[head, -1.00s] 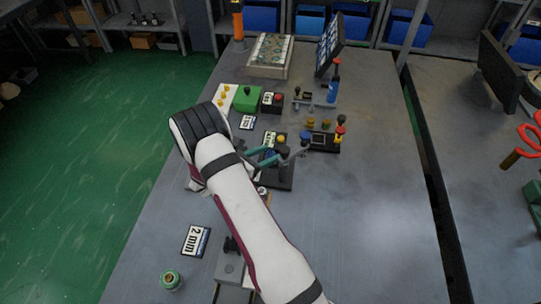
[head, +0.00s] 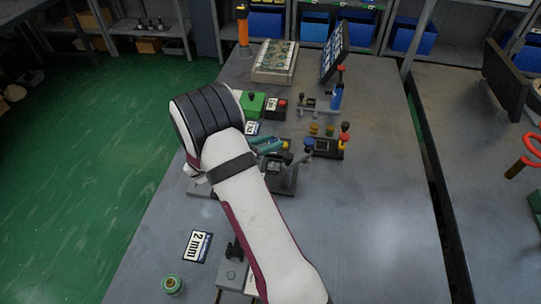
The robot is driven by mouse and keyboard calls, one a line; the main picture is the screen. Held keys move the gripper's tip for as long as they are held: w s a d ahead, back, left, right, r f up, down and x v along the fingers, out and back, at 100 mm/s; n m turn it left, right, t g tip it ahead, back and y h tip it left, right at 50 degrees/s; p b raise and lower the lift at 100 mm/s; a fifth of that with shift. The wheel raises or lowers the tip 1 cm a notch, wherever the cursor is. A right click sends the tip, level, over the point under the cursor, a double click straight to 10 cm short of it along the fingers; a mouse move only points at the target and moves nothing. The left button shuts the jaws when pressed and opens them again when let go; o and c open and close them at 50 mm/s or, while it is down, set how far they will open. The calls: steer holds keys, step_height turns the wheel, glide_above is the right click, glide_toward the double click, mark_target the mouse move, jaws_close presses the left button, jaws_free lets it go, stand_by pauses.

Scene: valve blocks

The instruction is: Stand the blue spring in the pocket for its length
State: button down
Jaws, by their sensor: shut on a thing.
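My gripper (head: 268,146) shows as teal fingers just right of my white forearm, small and partly hidden by it. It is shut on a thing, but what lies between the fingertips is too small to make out. It is over the dark fixture (head: 287,184) in the middle of the bench. A small blue piece (head: 308,144) shows at the left end of a dark block (head: 327,147) with yellow and red tops. I cannot tell whether this piece is the blue spring. The pockets and their lengths cannot be read.
A green box (head: 252,104), a tray (head: 275,62) and a screen (head: 334,52) stand farther back. The bench's right side (head: 385,200) is clear.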

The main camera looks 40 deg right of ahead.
steer(key=w+a+n+t+y, duration=0.2)
steer(key=w+a+n+t, duration=0.25)
steer(key=a, duration=0.65)
steer(key=f, duration=0.9)
steer(key=shift+w+a+f, duration=0.15)
steer(key=shift+w+f, duration=0.05)
steer(key=shift+w, duration=0.15)
steer(key=shift+t, duration=0.25)
steer(key=shift+f, duration=0.15)
steer(key=c, duration=0.6)
jaws_free()
